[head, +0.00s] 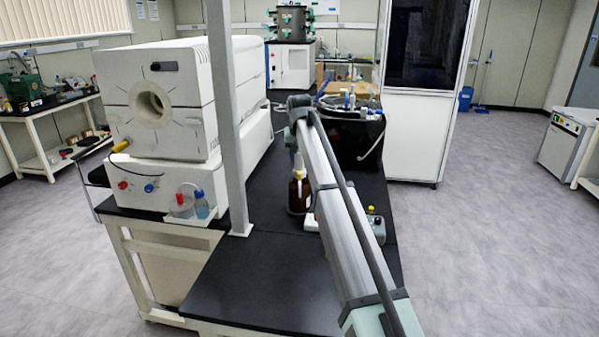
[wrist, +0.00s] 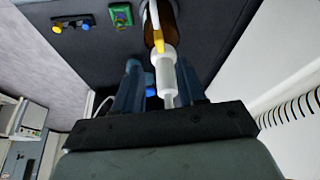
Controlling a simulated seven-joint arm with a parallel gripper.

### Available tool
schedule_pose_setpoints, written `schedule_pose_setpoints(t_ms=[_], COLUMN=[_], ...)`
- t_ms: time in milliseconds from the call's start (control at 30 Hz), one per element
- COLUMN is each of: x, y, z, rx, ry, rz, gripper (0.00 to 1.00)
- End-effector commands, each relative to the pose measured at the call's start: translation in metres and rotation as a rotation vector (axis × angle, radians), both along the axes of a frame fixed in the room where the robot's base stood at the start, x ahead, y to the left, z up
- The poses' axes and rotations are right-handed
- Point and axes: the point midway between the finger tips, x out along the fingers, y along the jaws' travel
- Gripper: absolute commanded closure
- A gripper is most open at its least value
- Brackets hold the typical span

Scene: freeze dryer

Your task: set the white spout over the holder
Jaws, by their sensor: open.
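A brown bottle (head: 299,194) with a narrow white spout (head: 299,164) on top stands upright on the black bench in the head view. In the wrist view, the white spout (wrist: 167,74), with a yellow strip beside it, extends from the brown bottle (wrist: 166,22) toward my palm. My gripper (wrist: 158,78) is open, with one blue finger on each side of the spout. Whether a finger touches it I cannot tell. In the head view my fingers cannot be made out. I cannot tell which thing is the holder.
A white device with knobs (head: 311,223) sits beside the bottle, partly behind my arm. A white furnace (head: 160,100) and a grey post (head: 228,150) stand to the left. A black tub (head: 350,139) is behind. The front bench (head: 262,285) is clear.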

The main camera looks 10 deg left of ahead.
Motion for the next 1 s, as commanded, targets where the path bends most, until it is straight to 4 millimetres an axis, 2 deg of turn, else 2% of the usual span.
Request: schedule_pose_setpoints(t_ms=[200,500,700,1000], x=[0.015,0.029,0.032,0.033], y=[0.003,0.005,0.006,0.006], z=[-0.037,-0.071,-0.079,-0.08], rx=[0.0,0.0,0.0,0.0], ry=[0.002,0.001,-0.001,0.0], rz=[0.0,0.0,0.0,0.0], gripper=[0.6,0.6,0.6,0.61])
